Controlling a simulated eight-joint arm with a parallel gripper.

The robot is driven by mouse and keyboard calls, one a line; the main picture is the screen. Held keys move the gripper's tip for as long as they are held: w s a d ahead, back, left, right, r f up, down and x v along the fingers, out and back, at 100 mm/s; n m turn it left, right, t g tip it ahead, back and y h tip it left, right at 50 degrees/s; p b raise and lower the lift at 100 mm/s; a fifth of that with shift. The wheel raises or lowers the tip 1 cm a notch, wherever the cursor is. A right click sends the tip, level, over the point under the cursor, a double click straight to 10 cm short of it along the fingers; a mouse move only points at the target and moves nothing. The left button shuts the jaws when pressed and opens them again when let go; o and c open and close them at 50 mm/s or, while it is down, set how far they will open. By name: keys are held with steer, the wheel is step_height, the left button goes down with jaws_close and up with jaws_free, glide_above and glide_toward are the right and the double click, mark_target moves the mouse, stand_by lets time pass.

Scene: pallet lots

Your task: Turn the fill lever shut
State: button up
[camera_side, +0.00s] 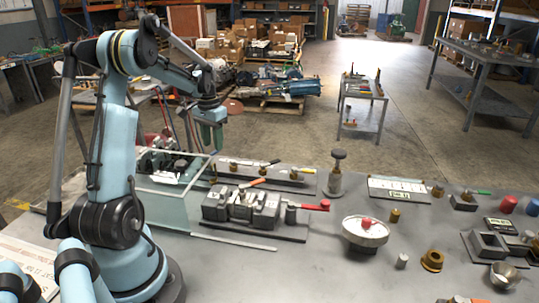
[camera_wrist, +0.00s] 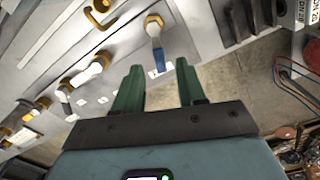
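Several small lever valves stand along a rail (camera_side: 300,185) at the back of the bench. I cannot tell which is the fill lever; no label is readable. My gripper (camera_side: 211,147) hangs above the rail's left end, fingers down. In the wrist view, its green fingers (camera_wrist: 157,68) are apart with nothing between them.
A glass-sided box (camera_side: 170,205) stands left of the rail. In front are a black clamp block (camera_side: 240,208) and a red-handled lever (camera_side: 318,206). A round white pan (camera_side: 365,232), a capped post (camera_side: 337,175) and small parts stand to the right.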

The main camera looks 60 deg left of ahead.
steer(key=shift+f, duration=1.15)
jaws_close()
